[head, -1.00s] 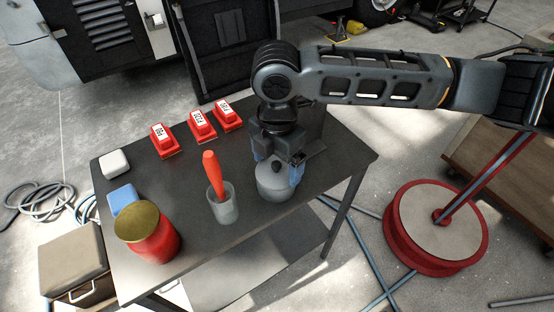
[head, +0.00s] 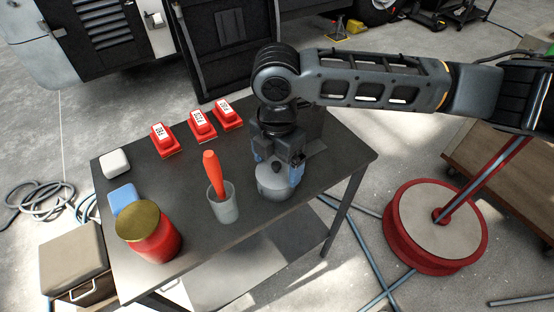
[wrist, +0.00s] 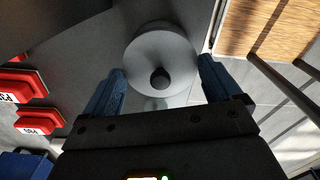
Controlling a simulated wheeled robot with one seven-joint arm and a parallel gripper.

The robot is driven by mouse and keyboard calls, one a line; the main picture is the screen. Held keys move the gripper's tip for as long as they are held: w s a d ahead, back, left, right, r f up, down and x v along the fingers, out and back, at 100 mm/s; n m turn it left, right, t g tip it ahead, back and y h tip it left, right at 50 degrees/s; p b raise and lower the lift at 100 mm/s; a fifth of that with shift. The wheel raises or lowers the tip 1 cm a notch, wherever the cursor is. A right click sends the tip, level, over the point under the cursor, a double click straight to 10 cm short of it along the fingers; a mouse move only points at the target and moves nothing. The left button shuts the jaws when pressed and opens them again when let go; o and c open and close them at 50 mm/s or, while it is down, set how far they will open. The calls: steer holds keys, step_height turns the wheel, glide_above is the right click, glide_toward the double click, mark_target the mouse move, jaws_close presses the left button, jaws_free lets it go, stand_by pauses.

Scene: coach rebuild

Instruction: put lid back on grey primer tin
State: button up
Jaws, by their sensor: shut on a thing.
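The grey primer tin (head: 274,190) stands near the right side of the dark workbench, with its round grey lid (head: 268,180) and dark knob at its top. The lid also shows from above in the wrist view (wrist: 160,52), with the knob in its middle. My gripper (head: 277,170) points down over the tin, and its blue fingers are shut on the lid from either side. In the wrist view my gripper (wrist: 163,82) has one finger left and one right of the lid. The lid hides most of the tin there, and I cannot tell whether a gap lies between them.
A grey cup (head: 223,208) with an orange-handled tool (head: 213,170) stands just left of the tin. A red tin with a gold lid (head: 158,248), a blue block (head: 123,199), a white block (head: 115,163) and red labelled blocks (head: 202,123) share the workbench (head: 200,265).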

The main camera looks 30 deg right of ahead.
stand_by(0.3)
steer(key=o, duration=0.7)
steer(key=shift+r, duration=0.1)
steer(key=shift+r+p, duration=2.95)
steer(key=shift+r, duration=0.5)
jaws_close()
